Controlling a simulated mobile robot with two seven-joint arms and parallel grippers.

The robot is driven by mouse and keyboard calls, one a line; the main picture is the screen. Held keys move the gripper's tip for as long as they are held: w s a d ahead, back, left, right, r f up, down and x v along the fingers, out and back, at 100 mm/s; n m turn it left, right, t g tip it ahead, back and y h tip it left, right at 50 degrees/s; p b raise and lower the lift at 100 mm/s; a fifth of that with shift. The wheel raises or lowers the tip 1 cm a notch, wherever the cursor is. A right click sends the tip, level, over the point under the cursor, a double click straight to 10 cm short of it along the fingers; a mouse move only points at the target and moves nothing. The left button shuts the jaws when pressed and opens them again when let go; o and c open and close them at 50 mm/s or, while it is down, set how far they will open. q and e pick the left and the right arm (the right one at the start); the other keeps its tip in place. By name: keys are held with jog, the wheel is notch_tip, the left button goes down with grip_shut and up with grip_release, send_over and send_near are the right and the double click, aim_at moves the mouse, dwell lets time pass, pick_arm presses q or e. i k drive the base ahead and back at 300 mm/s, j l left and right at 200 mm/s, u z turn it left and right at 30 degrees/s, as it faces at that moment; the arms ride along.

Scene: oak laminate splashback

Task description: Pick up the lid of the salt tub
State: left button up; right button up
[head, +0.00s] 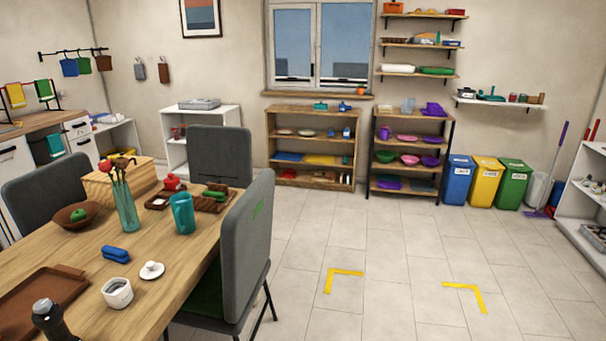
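A small white tub (117,292), which looks like the salt tub, stands open on the near part of the wooden dining table (183,262). Any label on the tub is too small to read.
A grey chair (247,245) blocks the table's right side.

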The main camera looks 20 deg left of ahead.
aim_at(153, 270)
jog(key=i+j+u, duration=0.1)
jog(key=i+u, duration=0.55)
jog(key=i+l+u, duration=0.15)
jog(key=i+u, duration=0.2)
jog(key=i, duration=0.1)
